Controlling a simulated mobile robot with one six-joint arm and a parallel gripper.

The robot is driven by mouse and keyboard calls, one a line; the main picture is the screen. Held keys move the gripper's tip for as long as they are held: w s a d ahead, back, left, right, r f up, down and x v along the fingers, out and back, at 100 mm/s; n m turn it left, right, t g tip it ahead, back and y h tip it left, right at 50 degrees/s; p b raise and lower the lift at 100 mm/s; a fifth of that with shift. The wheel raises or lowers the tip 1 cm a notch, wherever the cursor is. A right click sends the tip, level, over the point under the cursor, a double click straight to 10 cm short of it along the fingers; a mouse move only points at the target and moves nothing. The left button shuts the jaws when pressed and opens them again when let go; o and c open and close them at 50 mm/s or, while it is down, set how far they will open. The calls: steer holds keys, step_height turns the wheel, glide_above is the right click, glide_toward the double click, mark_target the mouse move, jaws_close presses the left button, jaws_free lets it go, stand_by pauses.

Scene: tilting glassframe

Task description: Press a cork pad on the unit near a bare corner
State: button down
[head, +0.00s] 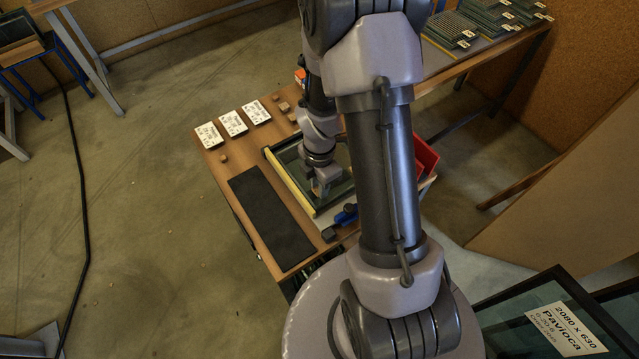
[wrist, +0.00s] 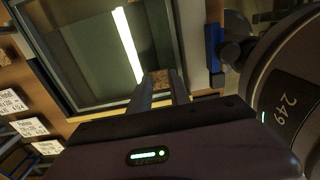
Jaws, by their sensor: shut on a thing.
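The glass unit (head: 279,171) lies on the workbench, dark glass in a frame with a yellow strip along its left side in the head view. In the wrist view, the unit (wrist: 75,60) fills the upper left, with a bright reflection across its pane. My gripper (head: 321,190) is low over the near part of the unit. In the wrist view, my gripper (wrist: 163,82) is shut on a small brown cork pad (wrist: 163,77) close to the unit's edge. I cannot tell whether the pad touches the glass. My arm hides much of the unit in the head view.
A black mat (head: 270,218) lies left of the unit. White labelled cards (head: 233,123) and small cork pieces (head: 284,107) lie at the bench's far side. A blue tool (head: 346,214) lies at the near edge, and a red bin (head: 426,158) is to the right.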

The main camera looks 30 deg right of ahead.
steer(key=c, duration=1.1)
jaws_free()
step_height(320, 180, up, 17)
steer(key=p, duration=0.6)
steer(key=shift+r, duration=0.2)
